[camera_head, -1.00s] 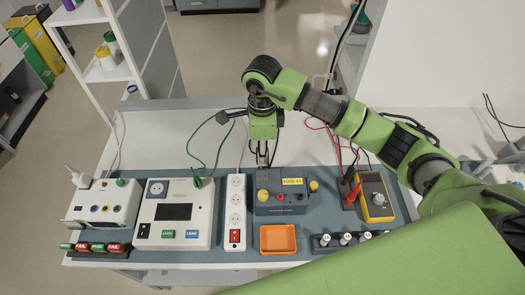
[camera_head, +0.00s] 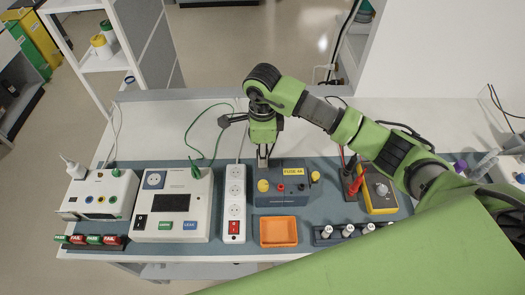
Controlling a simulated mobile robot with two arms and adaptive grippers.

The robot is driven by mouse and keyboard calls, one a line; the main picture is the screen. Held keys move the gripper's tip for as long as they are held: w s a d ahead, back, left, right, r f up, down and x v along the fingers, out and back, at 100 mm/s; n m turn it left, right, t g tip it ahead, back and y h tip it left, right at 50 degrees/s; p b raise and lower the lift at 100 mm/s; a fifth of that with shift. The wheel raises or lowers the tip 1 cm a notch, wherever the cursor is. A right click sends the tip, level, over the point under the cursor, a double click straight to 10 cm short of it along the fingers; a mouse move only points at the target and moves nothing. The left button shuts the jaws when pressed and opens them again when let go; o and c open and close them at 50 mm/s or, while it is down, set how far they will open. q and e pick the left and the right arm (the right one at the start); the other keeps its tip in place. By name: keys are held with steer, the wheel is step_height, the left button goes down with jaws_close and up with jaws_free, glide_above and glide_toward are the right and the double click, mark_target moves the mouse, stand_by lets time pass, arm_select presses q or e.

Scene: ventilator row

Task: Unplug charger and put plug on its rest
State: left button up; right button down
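A white plug (camera_head: 73,168) stands upright at the back left of a white device (camera_head: 100,196) at the bench's left end. A white cable (camera_head: 116,125) runs behind that device. A second white device (camera_head: 172,207) has a round socket at its back left and a green plug and lead. A white power strip (camera_head: 234,205) with several sockets and a red switch is in the middle. I cannot tell which item is the rest. My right gripper (camera_head: 263,162) points down over the back of the grey fuse box (camera_head: 282,188); its finger opening is unclear. My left gripper is not in view.
An orange tray (camera_head: 278,231) sits in front of the fuse box. A yellow meter (camera_head: 378,190) and a rack of several white-capped items (camera_head: 348,232) are to the right. Green and red tags (camera_head: 95,240) lie at front left. The bench behind the devices is mostly clear.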

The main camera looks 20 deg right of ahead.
steer(key=shift+f+b, duration=1)
steer(key=shift+f, duration=0.1)
stand_by(0.6)
steer(key=c, duration=1.6)
jaws_free()
steer(key=shift+r, duration=0.15)
step_height(320, 180, up, 12)
steer(key=shift+f, duration=0.1)
